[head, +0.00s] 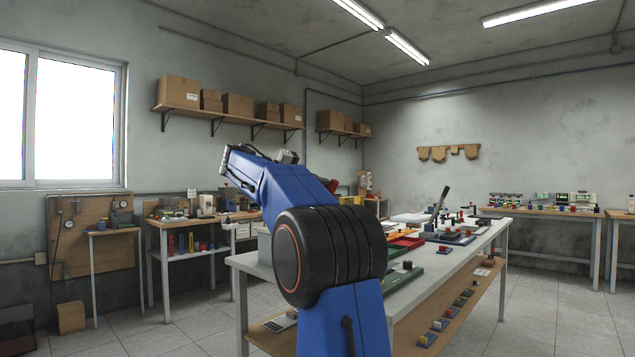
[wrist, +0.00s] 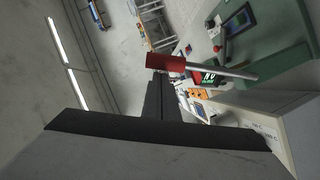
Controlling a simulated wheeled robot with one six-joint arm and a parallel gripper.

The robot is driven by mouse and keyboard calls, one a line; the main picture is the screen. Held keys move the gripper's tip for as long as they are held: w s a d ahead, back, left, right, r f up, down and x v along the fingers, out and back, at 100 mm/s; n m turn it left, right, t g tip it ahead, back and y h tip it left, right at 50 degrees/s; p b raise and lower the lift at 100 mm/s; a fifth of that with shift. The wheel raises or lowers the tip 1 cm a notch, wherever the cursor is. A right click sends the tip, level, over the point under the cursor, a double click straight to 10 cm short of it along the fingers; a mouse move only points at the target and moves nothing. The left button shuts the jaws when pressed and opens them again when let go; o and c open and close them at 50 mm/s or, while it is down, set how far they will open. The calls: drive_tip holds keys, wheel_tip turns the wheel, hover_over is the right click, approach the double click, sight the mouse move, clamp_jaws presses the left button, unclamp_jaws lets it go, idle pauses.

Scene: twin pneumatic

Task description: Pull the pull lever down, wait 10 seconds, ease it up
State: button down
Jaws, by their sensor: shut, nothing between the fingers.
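A lever with a red block-shaped handle (wrist: 166,62) and a bare metal rod (wrist: 218,70) shows in the wrist view; I take it to be the pull lever. In the head view my blue arm reaches to the left, and I cannot make out the gripper or this lever there.
In the head view a white table (head: 425,280) with several devices stands behind my arm. A wooden workbench (head: 165,224) stands at the left. Tiled floor lies open at the right.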

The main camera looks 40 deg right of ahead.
drive_tip(key=shift+s, duration=0.1)
drive_tip(key=s+f+m+t+y, duration=0.1)
drive_tip(key=s+f+m+t, duration=0.4)
drive_tip(key=s+f, duration=0.6)
drive_tip(key=shift+s+d+f+m+y, duration=0.15)
drive_tip(key=shift+d+f+m+y, duration=0.3)
drive_tip(key=shift+m, duration=0.55)
drive_tip(key=a+r, duration=0.8)
drive_tip(key=shift+s+a, duration=0.15)
drive_tip(key=shift+s, duration=0.2)
idle(0.5)
